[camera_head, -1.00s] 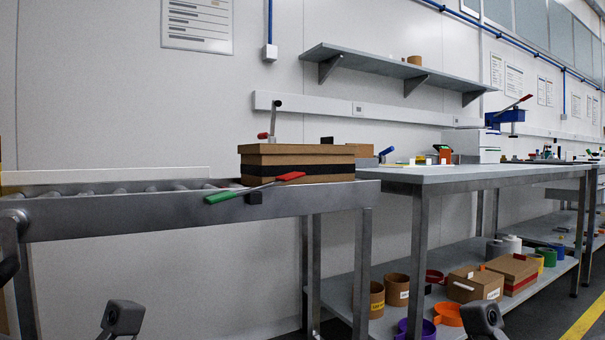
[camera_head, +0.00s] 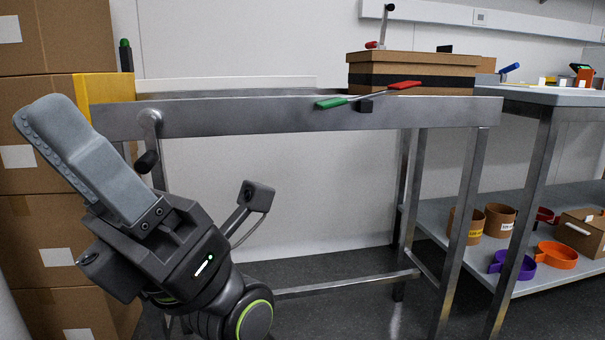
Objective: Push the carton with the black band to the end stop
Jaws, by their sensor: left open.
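The cardboard carton with the black band (camera_head: 412,82) sits on the right end of the roller conveyor (camera_head: 300,119), which is at upper right in the head view. A yellow upright plate (camera_head: 100,90) stands at the conveyor's left end; it may be the end stop. My right gripper is not in view.
A lever with red and green ends (camera_head: 365,96) lies across the conveyor's front rail below the carton. A crank (camera_head: 149,135) hangs at the left end. Stacked boxes (camera_head: 35,220) stand at far left. A workbench (camera_head: 560,97) adjoins at right, with rings and boxes on its lower shelf.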

